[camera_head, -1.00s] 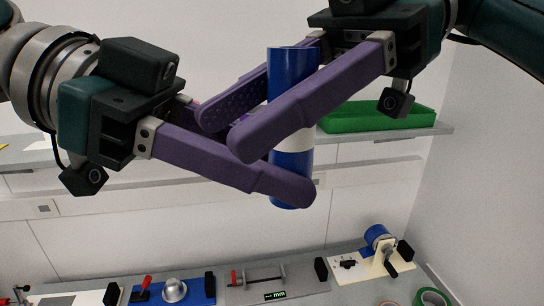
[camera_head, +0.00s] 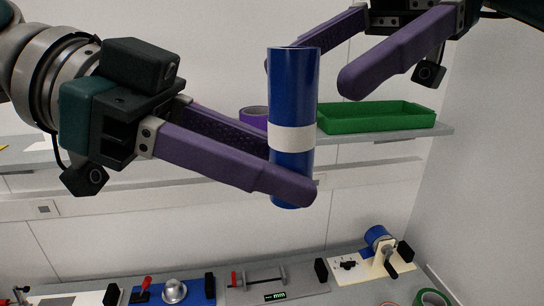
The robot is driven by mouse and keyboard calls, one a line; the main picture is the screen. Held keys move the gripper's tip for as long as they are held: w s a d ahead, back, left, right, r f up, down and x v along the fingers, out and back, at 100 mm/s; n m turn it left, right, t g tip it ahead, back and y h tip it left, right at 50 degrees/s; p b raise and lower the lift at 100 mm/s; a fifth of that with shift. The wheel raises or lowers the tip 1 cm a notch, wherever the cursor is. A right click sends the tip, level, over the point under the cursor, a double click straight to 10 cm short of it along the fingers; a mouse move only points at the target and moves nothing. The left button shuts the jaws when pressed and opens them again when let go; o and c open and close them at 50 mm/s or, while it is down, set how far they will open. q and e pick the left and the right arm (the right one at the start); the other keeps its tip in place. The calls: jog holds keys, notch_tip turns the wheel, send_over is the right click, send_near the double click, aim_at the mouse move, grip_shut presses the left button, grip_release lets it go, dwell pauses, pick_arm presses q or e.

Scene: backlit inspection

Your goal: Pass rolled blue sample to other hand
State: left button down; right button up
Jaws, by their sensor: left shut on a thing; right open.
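The rolled blue sample (camera_head: 293,90) is an upright blue cylinder with a white band around its lower middle. My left gripper (camera_head: 292,188) comes in from the left and is shut on the lower part of the roll; its near finger crosses in front and hides some of it. My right gripper (camera_head: 308,75) is open at the upper right, its purple fingers spread wide. Its near finger is to the right of the roll, apart from it in the picture, and the far finger's tip is partly hidden behind the roll's top.
A green tray (camera_head: 428,122) and a purple ring (camera_head: 252,112) sit on a shelf behind. Below, a bench holds a blue plate with a metal dome (camera_head: 174,290), a grey fixture (camera_head: 250,297), a cream device with a blue roll (camera_head: 376,235) and a green tape ring (camera_head: 428,298).

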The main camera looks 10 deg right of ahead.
jog(key=s+f+m+t+h, duration=0.2)
jog(key=f+m, duration=0.1)
jog(key=f, duration=0.5)
jog(key=s+d+f+m+t+h, duration=0.1)
jog(key=f+m, duration=0.3)
jog(key=f, duration=0.3)
jog(key=s+f+m+t+h, duration=0.2)
jog(key=f+m, duration=0.1)
jog(key=f, duration=0.5)
jog(key=s+d+f+m+t+h, duration=0.2)
jog(key=s+d+m+t+h, duration=0.2)
jog(key=s+d+m, duration=0.6)
jog(key=s+m+h, duration=0.1)
jog(key=h, duration=0.1)
jog(key=shift+s+d+m+t+h, duration=0.2)
jog(key=shift+s+m+t+h, duration=0.1)
jog(key=shift+s+t, duration=0.1)
